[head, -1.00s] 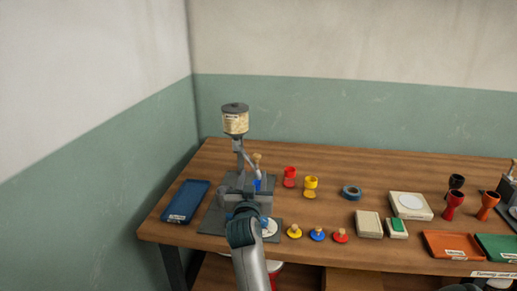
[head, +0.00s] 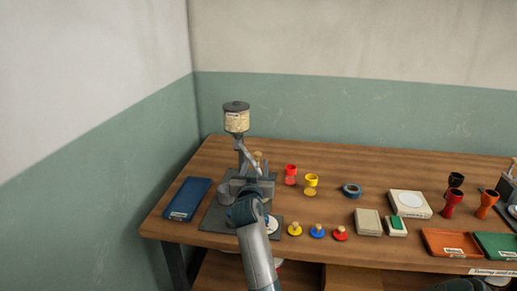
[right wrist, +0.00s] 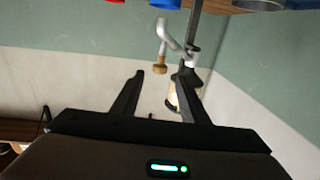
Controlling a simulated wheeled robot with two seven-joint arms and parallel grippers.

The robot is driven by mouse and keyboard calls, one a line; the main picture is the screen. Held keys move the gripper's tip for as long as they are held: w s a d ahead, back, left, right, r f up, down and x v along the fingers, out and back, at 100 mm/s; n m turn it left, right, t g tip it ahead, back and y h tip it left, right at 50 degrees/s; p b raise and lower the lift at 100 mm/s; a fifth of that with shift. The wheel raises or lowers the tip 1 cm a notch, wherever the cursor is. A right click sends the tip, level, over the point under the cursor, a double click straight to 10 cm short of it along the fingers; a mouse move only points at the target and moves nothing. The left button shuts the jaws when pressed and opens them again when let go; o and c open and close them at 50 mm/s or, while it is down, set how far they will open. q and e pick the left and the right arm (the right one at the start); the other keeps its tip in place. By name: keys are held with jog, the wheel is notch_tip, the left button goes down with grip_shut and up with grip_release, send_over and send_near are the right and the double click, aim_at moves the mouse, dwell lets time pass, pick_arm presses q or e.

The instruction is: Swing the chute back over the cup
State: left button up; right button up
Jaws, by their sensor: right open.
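The dispenser's hopper (head: 236,121), a cream jar with a dark lid, stands above the stand at the table's left. Its grey chute (head: 249,158) slopes down below it. A wooden knob (head: 257,156) shows at the chute. In the right wrist view the chute (right wrist: 166,36) is a pale bent tube, with the knob (right wrist: 160,69) between the fingertips in the picture. My right gripper (head: 254,170) is open, just in front of the knob; whether it touches is unclear. A blue thing, perhaps the cup (right wrist: 165,3), is cut off at the wrist view's top edge; my gripper hides that spot in the head view.
A dark blue tray (head: 187,198) lies left of the stand. A red cup (head: 290,174) and a yellow cup (head: 312,181) stand to its right. Yellow, blue and red knobbed discs lie along the front. The wall is close behind and left.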

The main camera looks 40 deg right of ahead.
pick_arm(q)
jog(key=s+a+f+g+p, duration=0.1)
jog(key=s+a+f, duration=0.1)
jog(key=s, duration=0.3)
jog(key=shift+a+f+g+y, duration=0.3)
jog(key=shift+a+f+g, duration=0.05)
jog(key=shift+g, duration=0.05)
pick_arm(e)
jog(key=x, duration=1.1)
jog(key=shift+w+d, duration=0.2)
pick_arm(q)
jog(key=shift+s+d, duration=0.1)
jog(key=shift+d, duration=0.25)
pick_arm(e)
grip_shut()
